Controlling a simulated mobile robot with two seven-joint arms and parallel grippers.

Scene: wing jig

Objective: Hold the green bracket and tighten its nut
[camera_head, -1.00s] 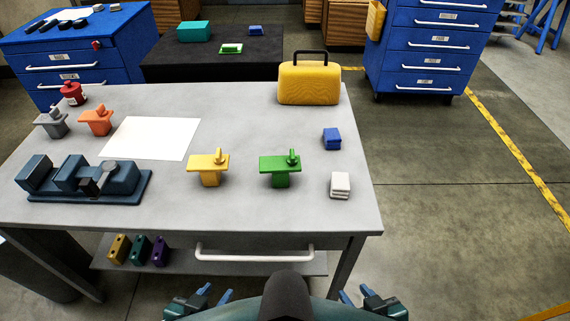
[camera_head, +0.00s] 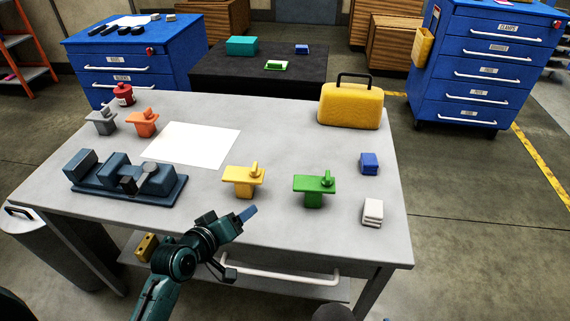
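The green bracket (camera_head: 314,188) stands upright on the grey workbench (camera_head: 300,240), right of the yellow bracket (camera_head: 243,180). A small green upright piece, perhaps the nut (camera_head: 327,177), sits on the right of its flat top; its detail is too small to tell. My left gripper (camera_head: 248,214) is over the bench's front edge, below the yellow bracket and left of the green one, touching neither in view. A blue finger points up and right; I cannot tell whether the gripper is open. My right gripper is not clearly in view.
A dark blue fixture (camera_head: 125,178), grey (camera_head: 102,121) and orange (camera_head: 142,122) brackets, and a white sheet (camera_head: 192,145) lie left. A yellow case (camera_head: 351,106), blue block (camera_head: 369,163) and white stack (camera_head: 372,212) lie right. Bench space between the green bracket and front edge is clear.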

